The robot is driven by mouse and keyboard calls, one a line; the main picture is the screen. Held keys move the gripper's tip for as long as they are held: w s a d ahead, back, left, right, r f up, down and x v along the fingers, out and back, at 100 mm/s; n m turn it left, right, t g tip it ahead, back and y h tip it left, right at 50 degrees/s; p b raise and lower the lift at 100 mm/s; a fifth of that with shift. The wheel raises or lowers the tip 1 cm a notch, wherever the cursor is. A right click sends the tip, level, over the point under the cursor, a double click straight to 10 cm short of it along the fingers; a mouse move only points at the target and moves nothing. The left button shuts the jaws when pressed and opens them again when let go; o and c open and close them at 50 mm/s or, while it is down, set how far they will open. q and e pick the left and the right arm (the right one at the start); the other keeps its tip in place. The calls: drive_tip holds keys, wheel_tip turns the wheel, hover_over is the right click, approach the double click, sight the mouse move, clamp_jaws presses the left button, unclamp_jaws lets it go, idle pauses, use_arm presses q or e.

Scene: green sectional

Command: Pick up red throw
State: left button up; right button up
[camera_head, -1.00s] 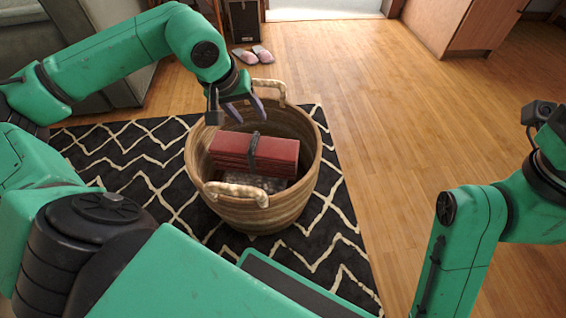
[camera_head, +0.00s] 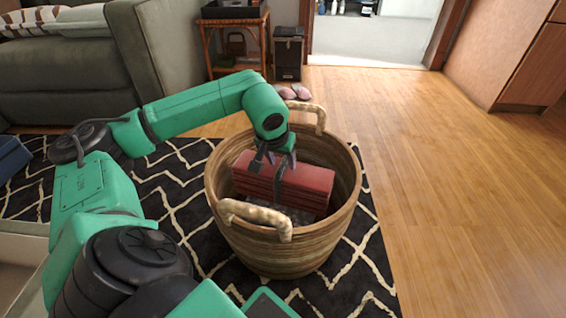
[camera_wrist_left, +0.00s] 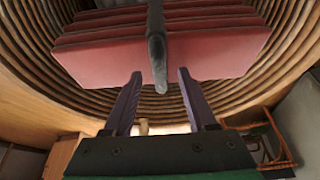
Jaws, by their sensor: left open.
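The red throw (camera_head: 305,186) is a folded red bundle with a dark strap around its middle. It lies in a round woven basket (camera_head: 283,250) on the rug. In the left wrist view, the throw (camera_wrist_left: 215,50) fills the upper middle, with its strap (camera_wrist_left: 157,50) running down the centre. My left gripper (camera_head: 266,168) is over the basket opening, close to the strap. In the wrist view its two fingers (camera_wrist_left: 157,100) are spread apart, one on each side of the strap's end. I cannot tell whether they touch the throw. My right gripper is not in view.
The basket has two looped handles; the near one (camera_head: 256,218) and the far one (camera_head: 308,116) rise at its rim. A grey sofa (camera_head: 60,82) stands at the left back. Wooden floor (camera_head: 470,200) on the right is clear.

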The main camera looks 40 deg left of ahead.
use_arm(q)
drive_tip(key=shift+f, duration=0.15)
clamp_jaws()
idle(1.4)
